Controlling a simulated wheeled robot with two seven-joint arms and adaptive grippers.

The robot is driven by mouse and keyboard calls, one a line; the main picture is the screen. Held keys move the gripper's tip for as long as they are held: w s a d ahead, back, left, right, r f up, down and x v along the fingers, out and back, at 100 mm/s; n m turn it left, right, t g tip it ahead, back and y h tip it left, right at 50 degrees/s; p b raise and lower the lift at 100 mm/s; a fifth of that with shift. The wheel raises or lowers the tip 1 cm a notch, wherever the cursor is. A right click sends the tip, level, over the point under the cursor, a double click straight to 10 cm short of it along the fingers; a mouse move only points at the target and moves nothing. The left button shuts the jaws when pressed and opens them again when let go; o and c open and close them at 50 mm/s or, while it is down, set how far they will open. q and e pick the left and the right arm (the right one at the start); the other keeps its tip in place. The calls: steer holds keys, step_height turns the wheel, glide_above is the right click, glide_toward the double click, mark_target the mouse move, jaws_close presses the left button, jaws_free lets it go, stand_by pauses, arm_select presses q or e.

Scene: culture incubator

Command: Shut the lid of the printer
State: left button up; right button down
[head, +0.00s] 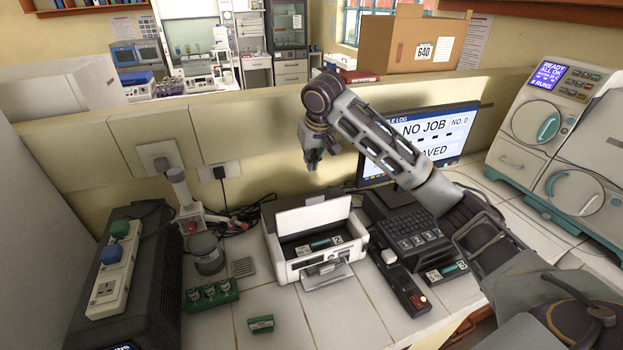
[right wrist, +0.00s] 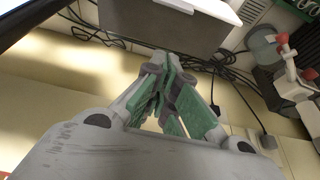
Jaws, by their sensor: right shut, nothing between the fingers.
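The white and grey printer (head: 355,247) stands on the tiled bench, and its lid (head: 313,214) is raised, showing the dark inside. My right gripper (head: 311,163) is shut and empty. It points down above the printer, toward the wall side of the raised lid, and appears apart from it. In the right wrist view the shut green-padded fingers (right wrist: 172,88) reach toward a dark grey panel with a white edge (right wrist: 160,28), which looks like part of the printer. My left gripper is not in view.
A monitor (head: 432,137) and keyboard (head: 411,232) stand right of the printer, near my right arm. A white stand with a red knob (head: 192,222) and a green vial rack (head: 211,294) are on the left. Cables lie behind the printer. The bench front is mostly clear.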

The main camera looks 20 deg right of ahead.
step_height(320, 180, down, 9)
steer(key=p, duration=0.3)
steer(key=shift+s+f, duration=0.15)
steer(key=shift+s, duration=0.15)
stand_by(0.7)
steer(key=shift+f, duration=0.1)
stand_by(0.5)
